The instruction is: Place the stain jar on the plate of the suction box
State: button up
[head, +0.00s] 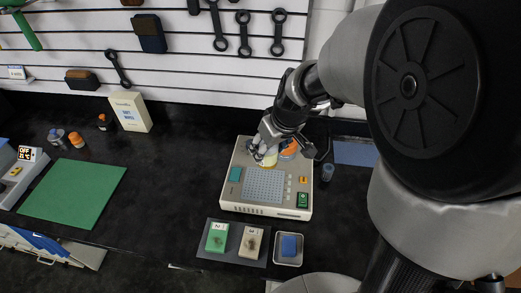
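The suction box (232,197) is a beige device on the dark bench. Its perforated grey-blue plate (263,186) faces up and its near part is bare. My gripper (287,150) is over the back part of the box, behind the plate. A pale jar-like thing with a yellow band (268,159) and an orange round part (289,150) show at its fingers. I cannot tell whether these are one jar or two, whether the fingers grip it, or whether it touches the box. No label is readable, so I cannot confirm which is the stain jar.
In front of the box lie a grey mat (236,256) with a green and a beige block, and a tray (297,256) with a blue sponge-like block. Small jars (76,139) and a green mat (75,193) are at left.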

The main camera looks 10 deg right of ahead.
jog(key=r, duration=0.2)
jog(key=w+r+n+p, duration=0.1)
jog(key=r, duration=0.1)
jog(key=w+r+n, duration=0.1)
jog(key=shift+r+y, duration=0.4)
jog(key=shift+w+a+r+n, duration=0.1)
jog(key=shift+a+r+n, duration=0.15)
jog(key=shift+n, duration=0.25)
jog(key=shift+f+b, duration=3)
jog(key=shift+f, duration=6.7)
jog(key=shift+f, duration=0.15)
jog(key=o, duration=1.2)
jog(key=shift+g, duration=0.3)
